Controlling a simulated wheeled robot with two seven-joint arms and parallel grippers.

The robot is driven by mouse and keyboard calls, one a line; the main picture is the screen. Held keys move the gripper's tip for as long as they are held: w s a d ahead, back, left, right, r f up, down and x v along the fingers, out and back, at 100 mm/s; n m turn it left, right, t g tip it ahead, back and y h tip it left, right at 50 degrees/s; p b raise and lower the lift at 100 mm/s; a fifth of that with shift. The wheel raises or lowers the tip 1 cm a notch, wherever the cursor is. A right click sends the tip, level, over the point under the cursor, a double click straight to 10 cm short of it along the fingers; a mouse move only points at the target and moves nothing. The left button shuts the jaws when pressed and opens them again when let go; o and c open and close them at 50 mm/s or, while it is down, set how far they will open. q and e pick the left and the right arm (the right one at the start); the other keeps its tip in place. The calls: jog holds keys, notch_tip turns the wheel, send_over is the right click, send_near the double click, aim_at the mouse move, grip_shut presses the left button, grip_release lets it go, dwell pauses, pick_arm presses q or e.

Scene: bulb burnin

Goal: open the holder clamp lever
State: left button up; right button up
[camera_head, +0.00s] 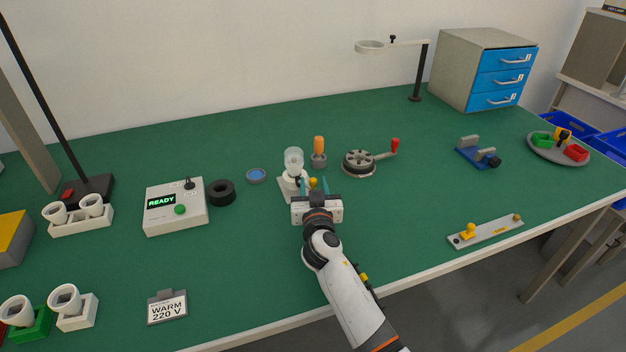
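The holder (286,187) is a white base near the middle of the green table, with a clear bulb (293,160) standing upright in it. A small yellow knob (313,182), which looks like the end of the clamp lever, shows at the holder's right side. I cannot make out contact between fingers and knob. The gripper body hides the holder's lower right part and most of the lever. My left gripper is not in view.
An orange-handled tool (319,150) stands close behind the gripper. A reel with a red-handled crank (359,163) is to the right. A black ring (222,192) and a READY box (176,208) are to the left.

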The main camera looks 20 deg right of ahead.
jog(key=shift+x, duration=0.85)
jog(key=shift+w, duration=0.25)
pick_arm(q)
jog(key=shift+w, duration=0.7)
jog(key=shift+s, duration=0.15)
pick_arm(e)
grip_shut()
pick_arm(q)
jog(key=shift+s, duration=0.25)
